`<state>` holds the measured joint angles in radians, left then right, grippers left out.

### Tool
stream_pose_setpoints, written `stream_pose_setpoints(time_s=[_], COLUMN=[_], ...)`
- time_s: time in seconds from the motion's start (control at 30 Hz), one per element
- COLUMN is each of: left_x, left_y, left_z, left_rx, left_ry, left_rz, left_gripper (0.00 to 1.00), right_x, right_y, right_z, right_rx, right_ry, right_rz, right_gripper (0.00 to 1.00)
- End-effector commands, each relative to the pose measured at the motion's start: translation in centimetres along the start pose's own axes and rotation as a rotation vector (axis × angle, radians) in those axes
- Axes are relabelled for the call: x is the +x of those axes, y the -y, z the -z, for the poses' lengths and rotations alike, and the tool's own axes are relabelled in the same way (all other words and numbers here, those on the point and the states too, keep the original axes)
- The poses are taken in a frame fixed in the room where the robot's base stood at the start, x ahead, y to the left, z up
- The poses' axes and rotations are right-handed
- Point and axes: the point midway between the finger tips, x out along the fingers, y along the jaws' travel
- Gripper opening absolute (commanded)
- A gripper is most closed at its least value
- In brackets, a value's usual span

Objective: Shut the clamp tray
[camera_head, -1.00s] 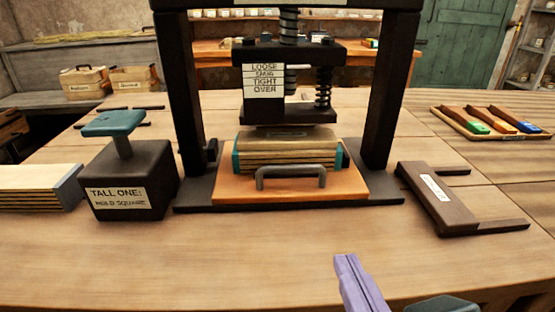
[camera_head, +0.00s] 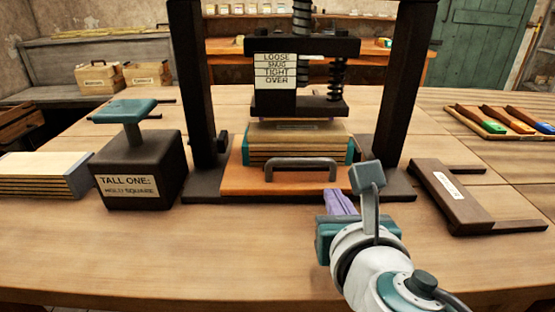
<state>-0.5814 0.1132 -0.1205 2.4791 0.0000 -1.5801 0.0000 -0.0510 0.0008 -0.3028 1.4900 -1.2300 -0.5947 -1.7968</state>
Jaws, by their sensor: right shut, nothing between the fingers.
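The clamp tray is an orange-brown board (camera_head: 235,184) with a dark bar handle (camera_head: 301,162) at its front. It lies on the dark base of the press (camera_head: 205,188). A stack of boards with teal ends (camera_head: 300,148) rests on the tray, below the press's dark pressing plate (camera_head: 300,106). My right gripper (camera_head: 338,198), with purple fingers, is shut and empty. In the picture its tips are at the tray's front edge, right of and below the handle; I cannot tell whether they touch. My wrist hides part of the base's front right. My left gripper is not in view.
A dark block labelled "TALL ONE: HOLD SQUARE" (camera_head: 140,170) and layered boards (camera_head: 45,176) stand left of the press. A dark wooden square (camera_head: 448,195) lies right. A tray of coloured-ended tools (camera_head: 500,122) is at the far right. The front left table is clear.

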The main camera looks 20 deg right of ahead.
Motion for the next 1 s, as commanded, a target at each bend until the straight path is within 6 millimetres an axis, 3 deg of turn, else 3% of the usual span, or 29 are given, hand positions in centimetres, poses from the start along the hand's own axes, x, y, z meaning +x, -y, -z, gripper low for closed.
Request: stream_pose_setpoints(time_s=[0.27, 0.53, 1.0], left_x=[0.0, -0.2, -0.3], left_y=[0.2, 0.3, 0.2], left_z=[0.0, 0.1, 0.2], left_rx=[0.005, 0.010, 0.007], left_ry=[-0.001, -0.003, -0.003], left_rz=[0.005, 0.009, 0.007], left_gripper=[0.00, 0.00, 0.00], right_x=[0.1, 2.6, 2.8], right_y=[0.0, 0.1, 0.8], right_z=[-0.1, -0.8, -0.6], right_rx=[0.000, 0.000, 0.001], right_ry=[0.000, 0.000, -0.005], right_rz=[0.000, 0.001, 0.008], right_gripper=[0.00, 0.00, 0.00])
